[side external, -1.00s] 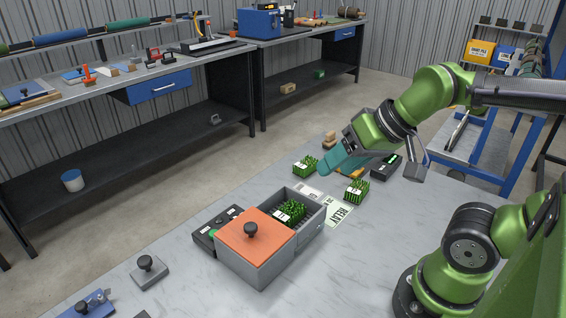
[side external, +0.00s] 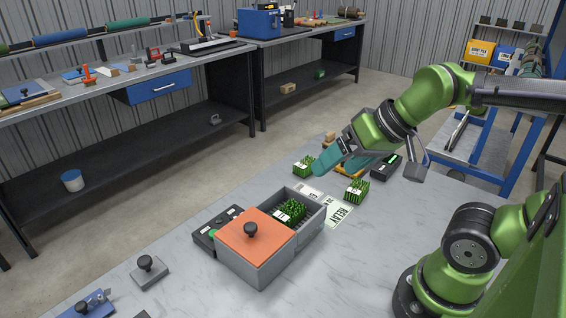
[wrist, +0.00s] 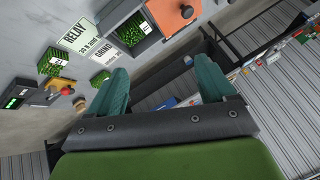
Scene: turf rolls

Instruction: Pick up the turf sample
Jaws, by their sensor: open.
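Three green turf blocks with white labels show in the side view. One turf sample (side external: 291,209) sits in the open part of a grey box (side external: 262,273); it also shows in the wrist view (wrist: 131,33). Another turf block (side external: 356,191) stands on the table by the cards, and a third turf block (side external: 303,163) stands farther back, near my fingers. My gripper (side external: 324,167) has teal fingers and hangs above the table, behind and right of the box. In the wrist view my gripper (wrist: 161,70) is open, with nothing between its fingers.
An orange lid (side external: 265,233) with a black knob covers the box's left part. A black device (side external: 208,232) lies left of the box. A RELAY card (side external: 340,214) lies to its right. A knobbed grey block (side external: 149,271) stands front left. The table's front right is clear.

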